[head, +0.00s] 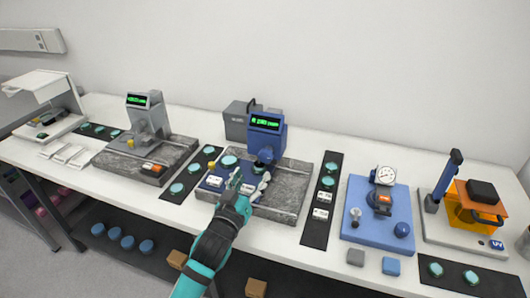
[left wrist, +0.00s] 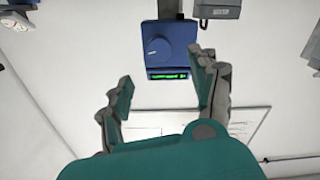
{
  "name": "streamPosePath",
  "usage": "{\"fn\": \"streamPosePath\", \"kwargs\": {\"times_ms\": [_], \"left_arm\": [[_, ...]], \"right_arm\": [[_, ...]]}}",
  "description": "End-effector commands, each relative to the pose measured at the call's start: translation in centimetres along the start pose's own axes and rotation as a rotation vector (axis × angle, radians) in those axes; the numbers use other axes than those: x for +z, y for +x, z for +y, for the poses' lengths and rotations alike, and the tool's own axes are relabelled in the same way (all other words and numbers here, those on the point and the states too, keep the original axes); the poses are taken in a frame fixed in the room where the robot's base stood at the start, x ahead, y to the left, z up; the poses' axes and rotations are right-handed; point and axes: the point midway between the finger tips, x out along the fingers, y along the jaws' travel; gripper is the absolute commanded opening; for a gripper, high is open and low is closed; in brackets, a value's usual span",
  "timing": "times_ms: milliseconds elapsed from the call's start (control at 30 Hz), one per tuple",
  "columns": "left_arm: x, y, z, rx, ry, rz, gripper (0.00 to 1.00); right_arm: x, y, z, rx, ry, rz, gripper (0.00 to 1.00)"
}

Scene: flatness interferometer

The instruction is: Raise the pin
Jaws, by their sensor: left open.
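My left gripper (head: 251,182) is open and empty over the front of the blue instrument (head: 266,135), which has a green display and stands on a grey granite base (head: 284,206). In the left wrist view my open fingers (left wrist: 163,80) frame the blue instrument head (left wrist: 166,48), with its dial and display beyond them. I cannot tell which part is the pin. A small yellow part (head: 212,169) stands at the left of this base, near a blue plate with white-labelled pieces. The gripper hides part of the base. My right gripper is not in view.
A grey instrument (head: 148,117) stands to the left and a blue dial-gauge plate (head: 360,234) to the right. Black mats (head: 320,232) with teal discs lie between stations. An orange-and-black UV unit (head: 476,208) stands at far right. A grey box (head: 238,119) stands behind.

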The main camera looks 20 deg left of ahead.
Motion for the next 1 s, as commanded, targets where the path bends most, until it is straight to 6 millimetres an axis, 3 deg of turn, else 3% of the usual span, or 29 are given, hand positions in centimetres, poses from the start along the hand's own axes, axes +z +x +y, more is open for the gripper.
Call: {"fn": "streamPosePath", "kwargs": {"times_ms": [300,500,933,1000], "left_arm": [[-0.2,7.0,0.1,0.000,0.001,-0.001,0.62],[0.0,9.9,0.0,0.000,0.000,-0.001,0.62],[0.1,11.0,0.0,0.000,0.000,-0.002,0.62],[0.1,11.0,0.0,0.000,0.000,-0.002,0.55]], "right_arm": [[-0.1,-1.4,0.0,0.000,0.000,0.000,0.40],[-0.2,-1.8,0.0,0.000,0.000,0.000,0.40],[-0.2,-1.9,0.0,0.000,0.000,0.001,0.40],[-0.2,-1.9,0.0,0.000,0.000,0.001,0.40]]}}
